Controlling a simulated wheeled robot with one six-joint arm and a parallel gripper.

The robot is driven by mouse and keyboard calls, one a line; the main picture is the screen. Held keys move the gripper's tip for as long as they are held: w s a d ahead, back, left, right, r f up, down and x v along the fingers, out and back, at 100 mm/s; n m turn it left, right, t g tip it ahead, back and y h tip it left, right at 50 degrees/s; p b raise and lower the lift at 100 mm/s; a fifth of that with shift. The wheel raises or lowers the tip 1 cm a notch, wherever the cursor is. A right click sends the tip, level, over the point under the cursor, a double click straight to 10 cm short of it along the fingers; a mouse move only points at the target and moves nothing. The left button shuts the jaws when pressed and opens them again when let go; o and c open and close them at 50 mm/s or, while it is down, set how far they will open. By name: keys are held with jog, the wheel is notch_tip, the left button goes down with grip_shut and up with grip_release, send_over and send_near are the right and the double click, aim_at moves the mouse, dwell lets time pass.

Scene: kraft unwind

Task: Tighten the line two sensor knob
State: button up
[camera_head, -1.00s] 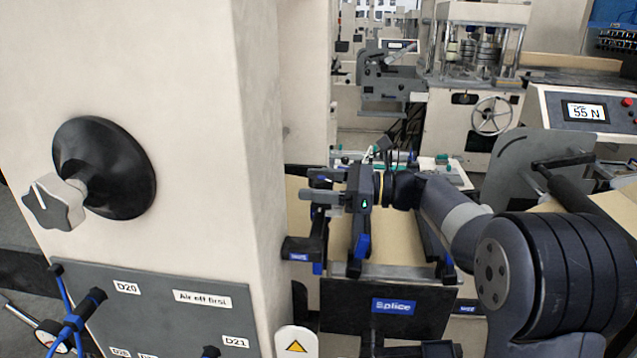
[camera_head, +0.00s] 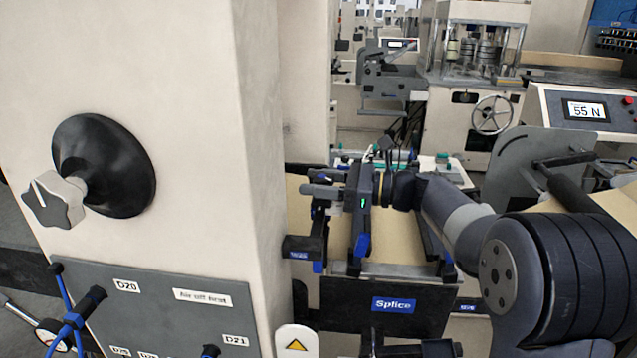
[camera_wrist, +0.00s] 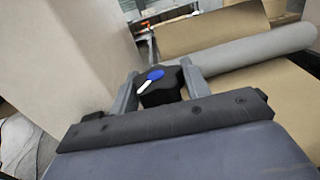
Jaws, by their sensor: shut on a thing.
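A dark lobed knob with a blue cap and a white pointer mark (camera_wrist: 160,85) sits between the two grey fingers of my gripper (camera_wrist: 158,88) in the wrist view. My gripper is shut on this knob. In the head view my gripper (camera_head: 322,192) reaches left over the splice table, beside the cream column, and the knob itself cannot be made out there. No label on the held knob is readable, so I cannot tell its line number. The white pointer slants down to the left in the wrist view.
A grey star knob on a black disc (camera_head: 58,200) projects from the cream column (camera_head: 215,120) at left. Below it is a grey panel (camera_head: 150,300) with blue-handled valves. The splice table (camera_head: 393,270) lies under my arm. A display (camera_head: 586,110) reads 55 N.

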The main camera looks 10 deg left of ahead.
jog(key=m+t+b, duration=0.1)
jog(key=m+t, duration=0.2)
jog(key=t, duration=0.1)
jog(key=shift+t+h, duration=0.3)
jog(key=m+t+h+b, duration=0.2)
jog(key=m+t+b, duration=0.1)
jog(key=t, duration=0.1)
jog(key=shift+f+t, duration=0.15)
jog(key=shift+t, duration=0.25)
jog(key=m+t+h+b, duration=0.2)
jog(key=m+t+b, duration=0.1)
jog(key=shift+w+h+b, duration=0.2)
jog(key=shift+h+b, duration=0.15)
jog(key=shift+h, duration=0.05)
jog(key=shift+d+r+m+t+h+b, duration=0.1)
jog(key=shift+r+m+t+h+b, duration=0.25)
jog(key=shift+m+t+h+b, duration=0.35)
jog(key=shift+r, duration=0.1)
jog(key=o, duration=1)
jog(key=shift+f, duration=0.2)
jog(key=shift+c, duration=0.2)
